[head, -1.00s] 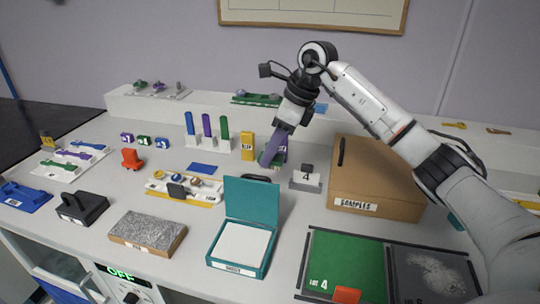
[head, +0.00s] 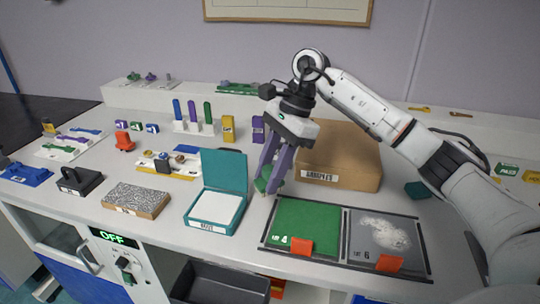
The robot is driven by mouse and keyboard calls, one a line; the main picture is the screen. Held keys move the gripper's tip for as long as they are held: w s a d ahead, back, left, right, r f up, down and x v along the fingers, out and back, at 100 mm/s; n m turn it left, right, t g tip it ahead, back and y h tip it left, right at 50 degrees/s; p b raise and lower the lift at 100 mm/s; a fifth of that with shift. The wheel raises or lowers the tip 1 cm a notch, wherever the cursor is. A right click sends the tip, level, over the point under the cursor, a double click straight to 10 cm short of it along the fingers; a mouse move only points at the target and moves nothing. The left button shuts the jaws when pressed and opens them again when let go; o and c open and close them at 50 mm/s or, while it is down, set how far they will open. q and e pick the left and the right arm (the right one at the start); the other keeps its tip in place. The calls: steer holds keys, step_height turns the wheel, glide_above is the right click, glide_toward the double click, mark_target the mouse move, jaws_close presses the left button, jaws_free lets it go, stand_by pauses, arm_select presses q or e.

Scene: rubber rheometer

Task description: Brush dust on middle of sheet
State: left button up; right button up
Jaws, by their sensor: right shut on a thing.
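My right gripper (head: 268,190) has purple fingers and is shut on a small green object with a pale lower end, seemingly a brush (head: 261,184). The fingers partly hide it. It is just beyond the back left corner of a green sheet (head: 310,222) with an orange tag and the label LOT 4. To its right lies a dark grey sheet (head: 365,244) with an orange tag marked 6. A patch of white dust (head: 386,233) lies around its middle. I cannot tell whether the brush touches the bench. My left gripper is not in view.
An open teal box (head: 201,222) stands left of the sheets, and a cardboard samples box (head: 345,177) stands behind them. A speckled block (head: 137,199) sits further left. A purple holder (head: 257,130) and a yellow one (head: 228,128) stand behind the gripper.

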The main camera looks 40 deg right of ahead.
steer(key=s+a+n+g, duration=0.1)
steer(key=s+n, duration=0.1)
steer(key=n, duration=0.1)
steer(key=s+a+f+n+g, duration=0.1)
steer(key=s+a+n, duration=0.1)
steer(key=n, duration=0.1)
steer(key=s+a+f+n+g+h, duration=0.1)
steer(key=s+a+n, duration=0.1)
steer(key=s+n, duration=0.1)
steer(key=shift+a+f+n+g, duration=0.25)
steer(key=shift+n+g, duration=0.05)
steer(key=shift+n, duration=0.1)
steer(key=s+a+f+n+g+h, duration=0.1)
steer(key=s+a+f+n+h, duration=0.1)
steer(key=s+a+n, duration=0.3)
steer(key=s+n+h, duration=0.1)
steer(key=n, duration=0.3)
steer(key=shift+s+h, duration=0.3)
steer(key=shift+s, duration=0.05)
steer(key=shift+d+f, duration=0.1)
steer(key=shift+f, duration=0.05)
